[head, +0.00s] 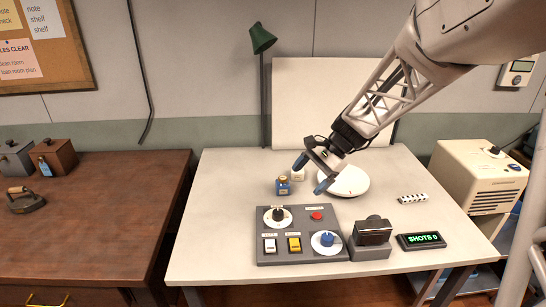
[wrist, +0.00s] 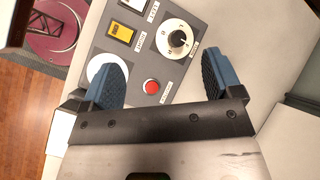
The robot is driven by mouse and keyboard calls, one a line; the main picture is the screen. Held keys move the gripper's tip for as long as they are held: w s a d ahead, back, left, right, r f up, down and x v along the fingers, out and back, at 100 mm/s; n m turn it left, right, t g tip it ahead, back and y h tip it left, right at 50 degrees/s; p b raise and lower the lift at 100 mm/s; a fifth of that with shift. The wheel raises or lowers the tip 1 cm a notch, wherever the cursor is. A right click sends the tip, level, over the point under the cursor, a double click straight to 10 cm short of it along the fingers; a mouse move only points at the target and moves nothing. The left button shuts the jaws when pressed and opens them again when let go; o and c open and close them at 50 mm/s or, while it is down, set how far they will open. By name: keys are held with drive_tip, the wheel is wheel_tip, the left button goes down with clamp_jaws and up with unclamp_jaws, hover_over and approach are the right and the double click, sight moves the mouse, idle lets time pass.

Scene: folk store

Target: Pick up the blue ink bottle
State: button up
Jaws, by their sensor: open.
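The blue ink bottle (head: 283,187) stands upright on the white table, just behind the control panel, with a brownish-yellow top. My gripper (head: 310,174) is in the air to the right of the bottle and close to it in the head view. Its two blue-padded fingers are apart with nothing between them. In the wrist view my open gripper (wrist: 162,78) shows over part of the control panel, and the ink bottle is not visible there.
A control panel (head: 264,224) with knobs and buttons lies in front of the bottle. A small white container (head: 298,174) is behind it, partly hidden by my gripper. A white round object (head: 350,182) lies to the right. A green lamp (head: 262,40) stands at the back.

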drive_tip(key=w+f+m+y, duration=0.35)
drive_tip(key=w+f, duration=0.35)
drive_tip(key=w, duration=0.4)
drive_tip(key=m+t+y, duration=0.1)
drive_tip(key=m+y, duration=0.2)
drive_tip(key=m, duration=0.1)
approach(288, 182)
drive_tip(key=shift+h, duration=0.25)
drive_tip(key=x, duration=0.4)
drive_tip(key=shift+a+r, duration=0.2)
drive_tip(key=shift+r, duration=0.05)
drive_tip(key=shift+x, duration=1.3)
drive_tip(key=shift+x, duration=2.65)
